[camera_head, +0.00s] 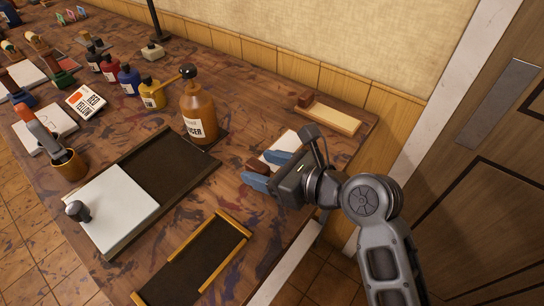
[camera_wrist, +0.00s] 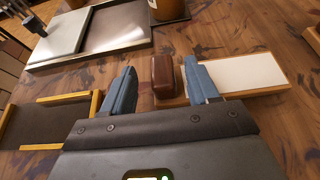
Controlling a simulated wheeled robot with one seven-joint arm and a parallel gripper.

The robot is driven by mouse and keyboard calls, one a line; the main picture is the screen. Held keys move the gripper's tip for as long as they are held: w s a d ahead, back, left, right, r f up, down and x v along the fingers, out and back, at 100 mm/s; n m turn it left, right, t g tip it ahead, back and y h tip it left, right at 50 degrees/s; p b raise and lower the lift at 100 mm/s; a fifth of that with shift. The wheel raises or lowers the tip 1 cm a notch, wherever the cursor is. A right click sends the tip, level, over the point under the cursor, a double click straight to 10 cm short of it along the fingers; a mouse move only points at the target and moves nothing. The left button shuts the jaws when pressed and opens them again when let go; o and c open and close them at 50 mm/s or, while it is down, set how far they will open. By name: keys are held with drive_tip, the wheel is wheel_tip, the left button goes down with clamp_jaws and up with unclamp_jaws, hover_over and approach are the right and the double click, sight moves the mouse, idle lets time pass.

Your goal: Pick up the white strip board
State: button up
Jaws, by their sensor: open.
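The white strip board (camera_head: 282,147) lies flat on the table under and beyond my gripper in the head view. It has a white face, a wooden edge and a brown block handle (camera_head: 257,164) at its near-left end. In the wrist view the white face (camera_wrist: 242,74) is to the right, and the brown handle (camera_wrist: 163,76) shows between my fingers. My gripper (camera_head: 264,170) is open, its two blue fingers on either side of the handle in the wrist view (camera_wrist: 160,66). I cannot tell whether either finger touches it. My gripper hides part of the board.
A similar cream-faced board (camera_head: 333,118) lies farther back near the wall. A brown bottle (camera_head: 200,112) stands left of the white board. A dark tray (camera_head: 172,158) with a white slab and a yellow-edged frame (camera_head: 238,222) lie nearer. The table's right edge is close.

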sight(257, 164)
drive_tip(key=x, duration=0.4)
drive_tip(key=shift+w, duration=0.15)
drive_tip(key=c, duration=1.1)
drive_tip(key=shift+r, duration=0.2)
